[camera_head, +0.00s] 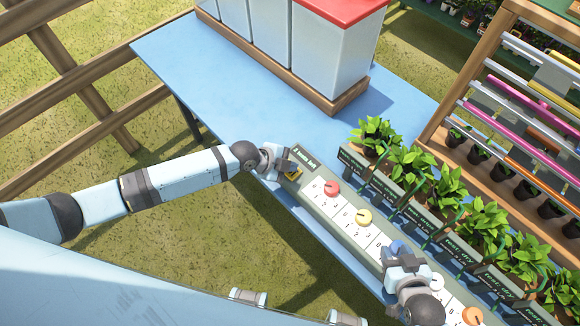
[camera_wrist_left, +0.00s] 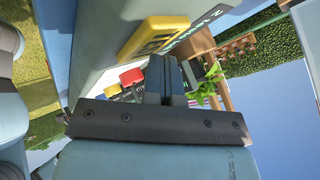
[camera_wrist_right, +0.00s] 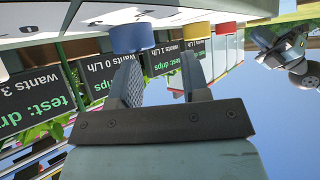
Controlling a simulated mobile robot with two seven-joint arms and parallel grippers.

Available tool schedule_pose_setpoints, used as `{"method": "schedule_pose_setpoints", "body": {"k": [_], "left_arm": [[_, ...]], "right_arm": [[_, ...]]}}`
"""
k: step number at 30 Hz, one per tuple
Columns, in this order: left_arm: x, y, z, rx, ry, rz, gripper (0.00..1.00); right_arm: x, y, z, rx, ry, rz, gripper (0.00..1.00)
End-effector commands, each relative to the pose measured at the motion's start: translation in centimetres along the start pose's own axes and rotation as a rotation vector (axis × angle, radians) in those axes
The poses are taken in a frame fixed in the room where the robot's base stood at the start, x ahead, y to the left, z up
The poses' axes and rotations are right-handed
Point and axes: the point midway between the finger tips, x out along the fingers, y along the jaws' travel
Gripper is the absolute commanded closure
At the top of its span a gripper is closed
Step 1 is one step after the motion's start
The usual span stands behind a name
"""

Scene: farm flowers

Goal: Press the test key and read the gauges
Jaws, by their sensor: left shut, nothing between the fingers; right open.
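The yellow test key (camera_head: 293,175) sits at the far-left end of a grey control panel (camera_head: 318,180). In the left wrist view the key (camera_wrist_left: 152,36) is close beside my left gripper (camera_wrist_left: 168,68), whose fingers are shut and empty. In the head view that gripper (camera_head: 284,164) is at the key; contact cannot be told. My right gripper (camera_head: 398,258) is at the blue knob (camera_head: 396,247). In the right wrist view its fingers (camera_wrist_right: 157,68) are open, with the blue knob (camera_wrist_right: 131,38) just beyond them. Dark gauge boards (camera_wrist_right: 112,76) read "test: drips" and "wants 0 L/h", partly cut off.
The panel also carries a red knob (camera_head: 332,187), a yellow knob (camera_head: 364,216), a white knob (camera_head: 437,283) and an orange knob (camera_head: 472,316). Potted plants (camera_head: 412,165) line the panel's far side. A red-lidded tank (camera_head: 335,50) stands behind. The blue table (camera_head: 210,80) is clear at left.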

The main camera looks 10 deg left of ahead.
Motion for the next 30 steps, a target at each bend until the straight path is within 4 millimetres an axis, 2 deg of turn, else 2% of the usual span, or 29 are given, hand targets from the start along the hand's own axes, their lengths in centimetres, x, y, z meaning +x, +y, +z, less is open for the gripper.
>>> {"method": "schedule_pose_setpoints", "body": {"k": [9,20,30], "left_arm": [[-1.2,-0.9,-0.8,0.001,-0.001,0.001,1.00],[-1.2,-0.9,-0.9,0.001,0.000,0.000,1.00],[-3.3,-2.4,-2.4,0.001,0.000,0.000,1.00]], "right_arm": [[-0.5,0.0,-0.6,0.000,-0.009,0.000,0.57],[-0.6,0.0,-0.9,0.000,-0.003,0.000,0.57],[-1.9,0.0,-2.8,0.000,-0.002,0.000,0.57]]}}
